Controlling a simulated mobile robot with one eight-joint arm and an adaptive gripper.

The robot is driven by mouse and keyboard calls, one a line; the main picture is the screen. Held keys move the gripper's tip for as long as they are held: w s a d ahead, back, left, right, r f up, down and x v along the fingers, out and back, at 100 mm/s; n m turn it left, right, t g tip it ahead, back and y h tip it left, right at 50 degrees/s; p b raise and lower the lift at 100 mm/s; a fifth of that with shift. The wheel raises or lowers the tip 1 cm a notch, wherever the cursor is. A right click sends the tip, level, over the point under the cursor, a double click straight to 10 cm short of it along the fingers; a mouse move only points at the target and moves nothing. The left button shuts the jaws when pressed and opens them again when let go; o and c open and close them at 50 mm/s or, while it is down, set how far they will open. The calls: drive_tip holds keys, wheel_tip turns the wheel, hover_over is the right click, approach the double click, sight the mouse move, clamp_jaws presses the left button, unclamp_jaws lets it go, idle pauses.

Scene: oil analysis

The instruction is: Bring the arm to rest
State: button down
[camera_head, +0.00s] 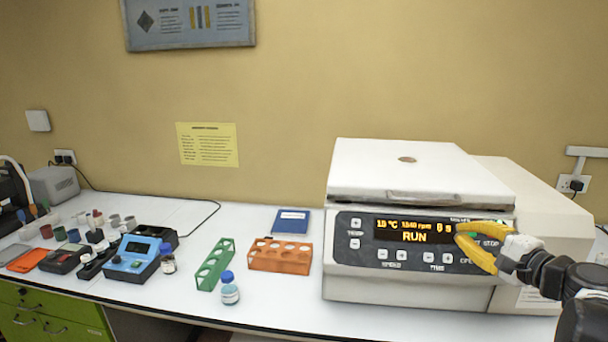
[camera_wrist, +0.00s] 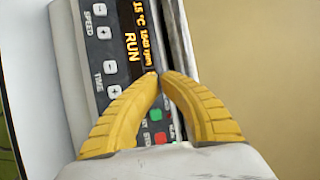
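My gripper (camera_head: 462,233) has yellow fingers and is in front of the right end of the centrifuge's control panel, at the right of the head view. In the wrist view the fingertips (camera_wrist: 159,74) come together with nothing seen between them. They are close over the panel, by the display's edge; I cannot tell if they touch it. The white centrifuge (camera_head: 400,172) has its lid down. Its display (camera_head: 412,231) is lit and reads RUN. A green and a red button (camera_wrist: 159,138) show between and beside the fingers in the wrist view.
Left of the centrifuge are an orange rack (camera_head: 281,262), a green rack (camera_head: 210,272), a blue-capped bottle (camera_head: 229,293) and a blue book (camera_head: 291,221). Several instruments and small containers crowd the bench's left. The front bench strip (camera_head: 285,309) is clear.

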drive_tip(key=s+a+f+n+g, duration=0.3)
drive_tip(key=s+a+n, duration=0.1)
drive_tip(key=a, duration=0.5)
drive_tip(key=s+a+f+n+g, duration=0.3)
drive_tip(key=s+a+n, duration=0.1)
drive_tip(key=a, duration=0.5)
drive_tip(key=s+a+f+n+g+h, duration=0.1)
drive_tip(key=s+f+n+h, duration=0.1)
drive_tip(key=s+n, duration=0.2)
drive_tip(key=s+a+f+n+g+h, duration=0.1)
drive_tip(key=s+a+f+n+h, duration=0.1)
drive_tip(key=s, duration=0.6)
drive_tip(key=shift+s+f+n+g, duration=0.35)
drive_tip(key=shift+f+n, duration=0.4)
drive_tip(key=shift+n, duration=0.45)
